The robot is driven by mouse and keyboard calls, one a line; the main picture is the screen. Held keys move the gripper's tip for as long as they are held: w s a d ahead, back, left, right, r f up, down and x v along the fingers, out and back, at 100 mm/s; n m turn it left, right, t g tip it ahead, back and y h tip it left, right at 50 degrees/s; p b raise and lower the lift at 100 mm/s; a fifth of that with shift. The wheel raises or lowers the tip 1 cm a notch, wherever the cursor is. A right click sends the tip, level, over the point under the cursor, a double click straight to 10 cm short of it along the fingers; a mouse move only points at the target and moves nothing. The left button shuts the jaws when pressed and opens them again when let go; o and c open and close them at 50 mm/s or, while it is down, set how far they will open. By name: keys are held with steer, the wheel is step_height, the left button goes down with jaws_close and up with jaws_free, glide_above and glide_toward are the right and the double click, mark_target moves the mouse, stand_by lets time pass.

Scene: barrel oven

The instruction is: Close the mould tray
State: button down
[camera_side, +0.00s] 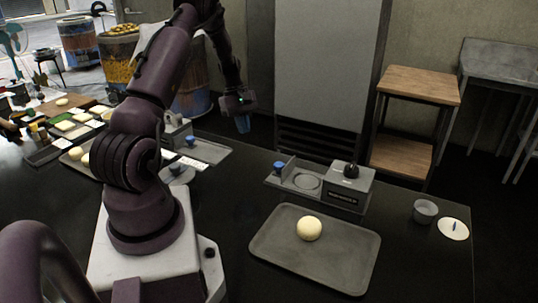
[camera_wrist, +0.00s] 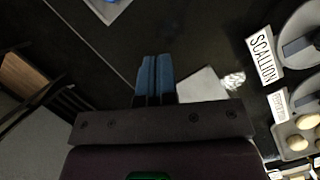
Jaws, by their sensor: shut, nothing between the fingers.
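A grey mould press (camera_side: 350,183) with a black knob on top stands on the dark table right of centre in the side view. Its flat tray (camera_side: 307,182) sticks out to the left, with a round recess and a blue knob (camera_side: 279,167) at its outer end. My gripper (camera_side: 243,124) is in the air behind and to the left of the tray, clear of it. Its blue fingers point down and are together and empty; they also show in the wrist view (camera_wrist: 155,78). A grey corner with a bit of blue at the wrist view's top edge is too cropped to identify surely.
A grey tray (camera_side: 270,253) with a dough ball (camera_side: 309,228) lies in front of the press. A small cup (camera_side: 425,211) and a white disc (camera_side: 453,229) stand at right. Signs and dough balls (camera_wrist: 298,142) crowd the wrist view's right. A wooden stand (camera_side: 417,84) is behind the table.

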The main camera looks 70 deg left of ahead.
steer(key=w+f+n, duration=0.1)
steer(key=f, duration=0.2)
steer(key=w+f+n, duration=0.1)
steer(key=w+f, duration=0.1)
steer(key=w+f+n+t, duration=0.1)
steer(key=f, duration=0.2)
steer(key=shift+w+d+f+n, duration=0.1)
steer(key=shift+w+f+n, duration=0.05)
steer(key=shift+f+n, duration=0.15)
steer(key=w+d, duration=0.1)
steer(key=d, duration=0.1)
steer(key=shift+w+d+f, duration=0.2)
steer(key=shift+w+d, duration=0.15)
steer(key=shift+w, duration=0.05)
steer(key=shift+w+d, duration=0.3)
steer(key=shift+d, duration=0.05)
glide_above(312, 183)
steer(key=a, duration=0.2)
steer(key=shift+s+d, duration=0.15)
steer(key=shift+s, duration=0.35)
